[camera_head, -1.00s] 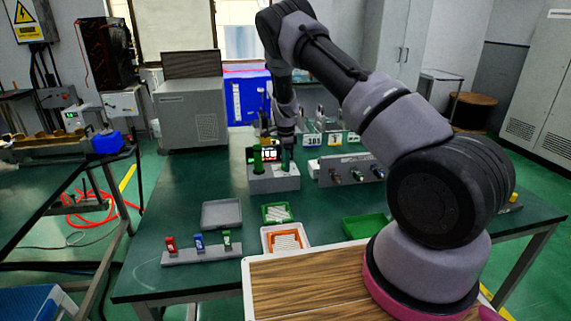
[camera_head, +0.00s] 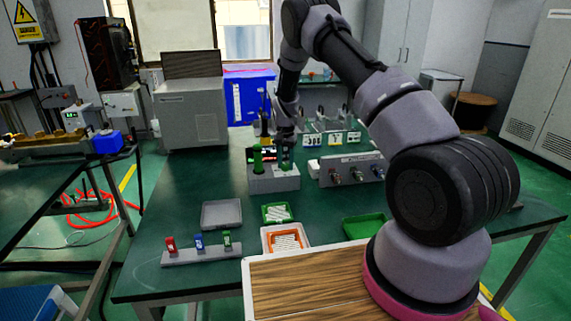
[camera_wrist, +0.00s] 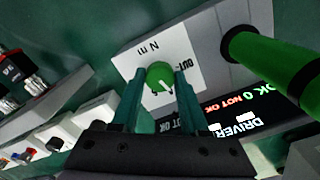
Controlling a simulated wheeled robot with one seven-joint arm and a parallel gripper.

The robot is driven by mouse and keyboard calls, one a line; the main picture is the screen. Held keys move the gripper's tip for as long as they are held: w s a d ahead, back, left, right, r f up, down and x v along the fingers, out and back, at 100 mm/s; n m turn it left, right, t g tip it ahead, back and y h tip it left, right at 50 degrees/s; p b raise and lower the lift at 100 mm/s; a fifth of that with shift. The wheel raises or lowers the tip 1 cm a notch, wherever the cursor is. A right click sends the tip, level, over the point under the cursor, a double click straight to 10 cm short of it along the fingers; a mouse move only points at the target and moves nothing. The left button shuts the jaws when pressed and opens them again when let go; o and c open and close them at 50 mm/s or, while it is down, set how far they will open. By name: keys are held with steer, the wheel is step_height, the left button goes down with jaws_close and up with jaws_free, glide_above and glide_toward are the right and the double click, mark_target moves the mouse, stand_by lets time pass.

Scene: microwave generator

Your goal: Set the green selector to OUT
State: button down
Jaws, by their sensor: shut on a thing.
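The green selector (camera_wrist: 160,75) is a round knob with a pale pointer mark, set in a white panel (camera_wrist: 206,88) marked "N m" and "OUT". In the wrist view the pointer slants toward the lower right, and the "OUT" lettering lies just right of the knob. My gripper (camera_wrist: 160,84) has one finger on each side of the knob and is shut on it. In the head view my gripper (camera_head: 286,160) reaches down onto the grey box (camera_head: 273,182), and hides most of the knob.
A green cylinder (camera_wrist: 270,58) stands on the box beside the panel, near a lit display (camera_wrist: 240,112) reading "NOT OK" and "DRIVER". A grey unit with several knobs (camera_head: 350,170) stands right of the box. Trays (camera_head: 221,214) and a switch strip (camera_head: 202,255) lie nearer.

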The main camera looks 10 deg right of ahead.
mark_target(285, 165)
steer(key=n, duration=0.6)
steer(key=shift+n, duration=0.3)
steer(key=n, duration=0.6)
steer(key=shift+n, duration=0.3)
steer(key=shift+c, duration=2.1)
jaws_free()
steer(key=shift+r, duration=0.1)
step_height(285, 165, up, 11)
steer(key=shift+f, duration=0.2)
